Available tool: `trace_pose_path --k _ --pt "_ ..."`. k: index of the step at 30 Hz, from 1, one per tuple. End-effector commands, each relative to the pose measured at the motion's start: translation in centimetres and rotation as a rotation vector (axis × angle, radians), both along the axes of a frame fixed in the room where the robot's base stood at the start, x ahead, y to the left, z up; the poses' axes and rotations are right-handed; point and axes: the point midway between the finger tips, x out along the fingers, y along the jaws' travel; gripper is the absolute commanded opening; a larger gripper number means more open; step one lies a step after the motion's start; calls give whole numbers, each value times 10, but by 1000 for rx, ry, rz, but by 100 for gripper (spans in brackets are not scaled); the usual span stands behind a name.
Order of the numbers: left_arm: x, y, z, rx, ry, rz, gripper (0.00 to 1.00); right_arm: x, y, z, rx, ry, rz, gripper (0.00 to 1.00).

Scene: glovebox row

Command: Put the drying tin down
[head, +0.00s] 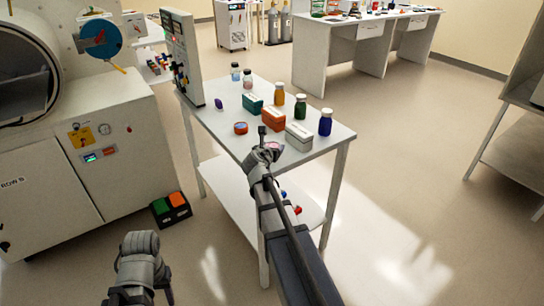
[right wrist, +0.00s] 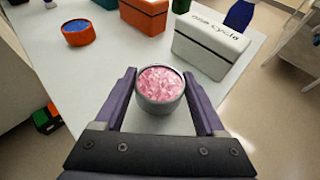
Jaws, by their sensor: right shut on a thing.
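A round grey tin (right wrist: 161,90) filled with pink granules is between the two purple fingers of my right gripper (right wrist: 163,92), which is shut on it. In the head view, the right gripper (head: 266,152) is over the near part of the white table, and the tin's pink top (head: 274,146) shows just past it. I cannot tell whether the tin's base touches the table. A similar orange tin with blue contents (head: 241,128) stands to the left; the right wrist view shows it too (right wrist: 78,33). My left gripper (head: 140,262) is low at the lower left, its fingers unclear.
On the white table (head: 215,125), a white-grey box (head: 299,137), an orange box (head: 273,119), a teal box (head: 252,104) and several bottles, including a blue one (head: 325,122), stand beyond the gripper. The tabletop's near-left part is bare. A control panel (head: 182,58) stands at its left end.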

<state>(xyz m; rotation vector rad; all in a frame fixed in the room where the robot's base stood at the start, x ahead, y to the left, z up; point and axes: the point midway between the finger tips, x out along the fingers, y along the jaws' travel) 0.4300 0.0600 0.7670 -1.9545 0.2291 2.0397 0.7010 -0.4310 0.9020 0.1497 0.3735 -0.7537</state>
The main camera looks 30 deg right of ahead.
Motion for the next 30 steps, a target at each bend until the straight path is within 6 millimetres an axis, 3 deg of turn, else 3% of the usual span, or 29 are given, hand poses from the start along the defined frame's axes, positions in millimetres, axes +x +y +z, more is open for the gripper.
trace_pose_path --k 1,4,17,18,24,30 --pt "0 0 -14 0 0 0 50 0 0 -14 0 0 0 14" --pt "0 0 -22 0 0 0 50 0 0 -22 0 0 0 14" --pt "0 0 -25 0 0 0 50 0 0 -25 0 0 0 14" --pt "0 0 -23 0 0 0 50 0 0 -23 0 0 0 77" --pt "0 0 -23 0 0 0 50 0 0 -23 0 0 0 99" --pt "0 0 -23 0 0 0 50 0 0 -23 0 0 0 100"
